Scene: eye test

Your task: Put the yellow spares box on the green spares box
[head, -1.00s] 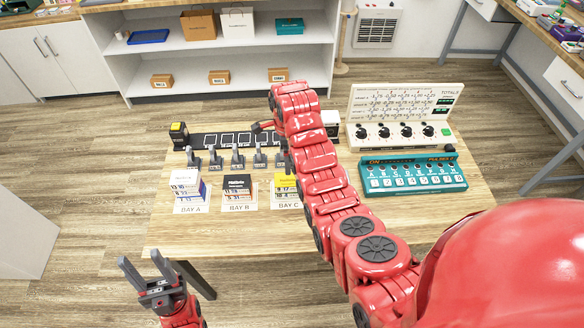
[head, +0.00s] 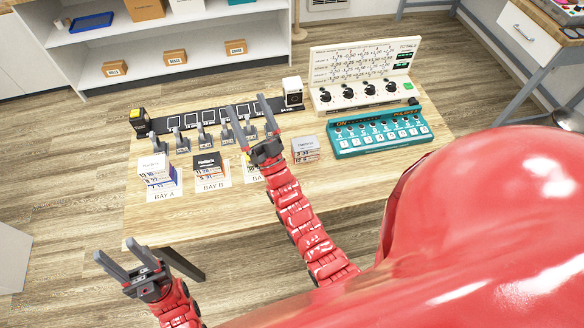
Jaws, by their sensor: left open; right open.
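A small yellow patch (head: 247,161) shows beside my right gripper's wrist at the bay C stack. It may be the yellow spares box, but the gripper and arm hide most of it. I cannot make out a green spares box. My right gripper (head: 247,104) is open and empty, its fingers over the row of grey levers (head: 202,134). My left gripper (head: 117,249) is open and empty, near the table's front left edge.
Box stacks stand at bay A (head: 158,177) and bay B (head: 209,168). A grey-topped stack (head: 306,149) stands right of my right gripper. Behind are a teal button panel (head: 380,133) and a cream dial panel (head: 365,80). The wooden table's (head: 215,215) front is clear.

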